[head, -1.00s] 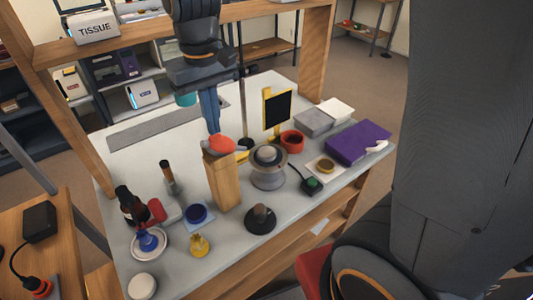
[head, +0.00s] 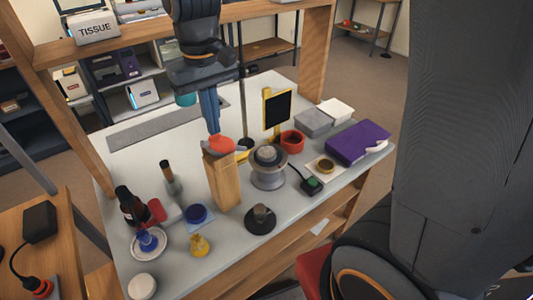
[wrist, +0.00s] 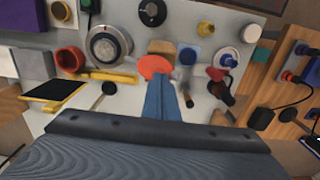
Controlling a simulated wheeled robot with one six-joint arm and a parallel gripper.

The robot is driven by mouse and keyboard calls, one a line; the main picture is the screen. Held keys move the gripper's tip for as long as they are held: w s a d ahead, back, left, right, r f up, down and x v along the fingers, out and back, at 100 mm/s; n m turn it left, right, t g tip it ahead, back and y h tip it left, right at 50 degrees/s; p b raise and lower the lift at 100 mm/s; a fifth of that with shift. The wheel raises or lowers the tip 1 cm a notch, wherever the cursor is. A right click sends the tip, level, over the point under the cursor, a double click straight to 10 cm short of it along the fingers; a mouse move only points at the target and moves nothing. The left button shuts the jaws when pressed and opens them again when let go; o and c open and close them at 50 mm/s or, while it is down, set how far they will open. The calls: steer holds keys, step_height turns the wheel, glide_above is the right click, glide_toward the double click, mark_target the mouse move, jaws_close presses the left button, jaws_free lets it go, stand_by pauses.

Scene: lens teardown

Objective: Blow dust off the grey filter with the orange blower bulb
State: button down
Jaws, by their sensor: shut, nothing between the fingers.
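The orange blower bulb (head: 221,146) rests on top of an upright wooden block (head: 225,183) near the middle of the table. It also shows in the wrist view (wrist: 154,66), just beyond my fingertips. My gripper (head: 214,131) is shut and empty, with its blue fingers pointing down right at the bulb. I cannot tell whether the tips touch it. A grey round piece (head: 268,153) sits in the top of a pale round stand (head: 268,178), right of the block. It may be the grey filter; dust on it is too small to see.
A red cup (head: 292,141), a yellow-framed black panel (head: 277,112) and a purple box (head: 358,143) stand to the right.

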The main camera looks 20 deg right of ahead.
steer(key=shift+f, duration=0.15)
stand_by(0.3)
steer(key=shift+f+b, duration=0.4)
steer(key=shift+f, duration=0.7)
steer(key=shift+r, duration=0.1)
steer(key=shift+r+p, duration=1.45)
steer(key=shift+p, duration=0.2)
step_height(320, 180, up, 5)
steer(key=p, duration=0.4)
